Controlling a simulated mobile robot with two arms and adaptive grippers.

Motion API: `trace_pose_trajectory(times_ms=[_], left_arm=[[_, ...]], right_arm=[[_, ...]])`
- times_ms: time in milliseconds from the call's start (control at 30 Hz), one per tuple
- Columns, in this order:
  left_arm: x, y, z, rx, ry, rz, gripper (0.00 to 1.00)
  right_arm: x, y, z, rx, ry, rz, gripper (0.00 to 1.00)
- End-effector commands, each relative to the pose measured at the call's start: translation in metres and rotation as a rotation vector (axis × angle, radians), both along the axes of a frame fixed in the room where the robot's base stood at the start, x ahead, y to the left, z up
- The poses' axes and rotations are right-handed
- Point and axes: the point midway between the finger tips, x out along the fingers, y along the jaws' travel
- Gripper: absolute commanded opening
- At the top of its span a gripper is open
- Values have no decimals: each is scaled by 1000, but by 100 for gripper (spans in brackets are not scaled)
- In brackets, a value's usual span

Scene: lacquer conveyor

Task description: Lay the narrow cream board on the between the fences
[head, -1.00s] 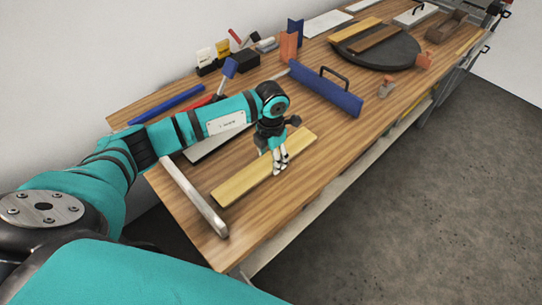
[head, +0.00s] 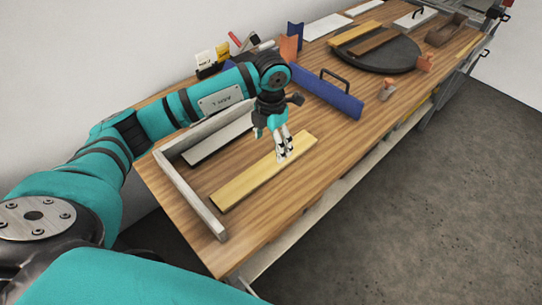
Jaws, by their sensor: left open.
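A narrow pale cream-yellow board (head: 247,183) lies flat on the wooden bench, its near end close to a light grey bar fence (head: 190,194). A blue fence (head: 330,93) with a black handle stands beyond its far end. The board lies in the space between these two. My left gripper (head: 285,157) points down over the far half of the board, open and with nothing held. Its fingertips overlap the board in the picture; I cannot tell whether they touch it. My right gripper is out of view.
A grey-white strip (head: 217,139) lies behind the board, partly covered by my left arm. A dark round plate (head: 377,59) with a yellow board (head: 357,32) and a brown board (head: 374,41) is farther back. Small orange blocks (head: 424,62) stand near it. The bench's front strip is clear.

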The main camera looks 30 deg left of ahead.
Motion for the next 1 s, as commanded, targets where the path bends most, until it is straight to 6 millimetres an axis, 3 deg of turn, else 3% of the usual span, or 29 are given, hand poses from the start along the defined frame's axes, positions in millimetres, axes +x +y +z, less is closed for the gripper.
trace_pose_trajectory(times_ms=[100,300,1000], left_arm=[[1,0,21,1,-4,0,79],[1,0,42,0,-2,0,79],[0,0,44,0,0,0,79]], right_arm=[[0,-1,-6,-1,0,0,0],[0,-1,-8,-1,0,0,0],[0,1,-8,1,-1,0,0]])
